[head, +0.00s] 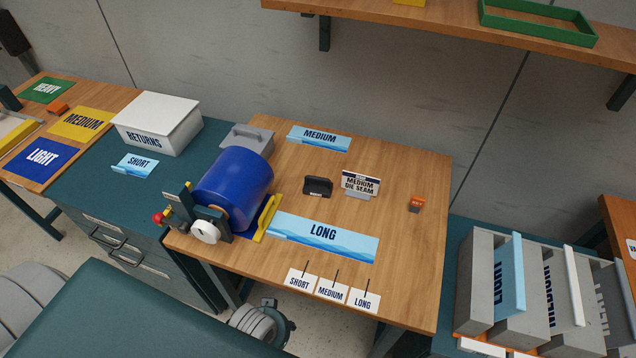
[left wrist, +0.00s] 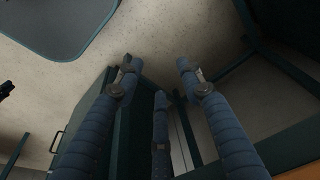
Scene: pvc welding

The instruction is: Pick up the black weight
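A small black block (head: 318,187), which looks like the black weight, rests on the wooden table (head: 410,260), left of a small sign reading MEDIUM OIL SEAM (head: 360,185). Nothing is holding it. My right gripper is not in view.
A blue drum (head: 235,185) in a fixture stands left of the block. A grey case (head: 247,138) is behind it. A LONG mat (head: 323,235) lies in front. A small orange-topped object (head: 416,204) is to the right. A wooden shelf (head: 450,20) overhangs the back.

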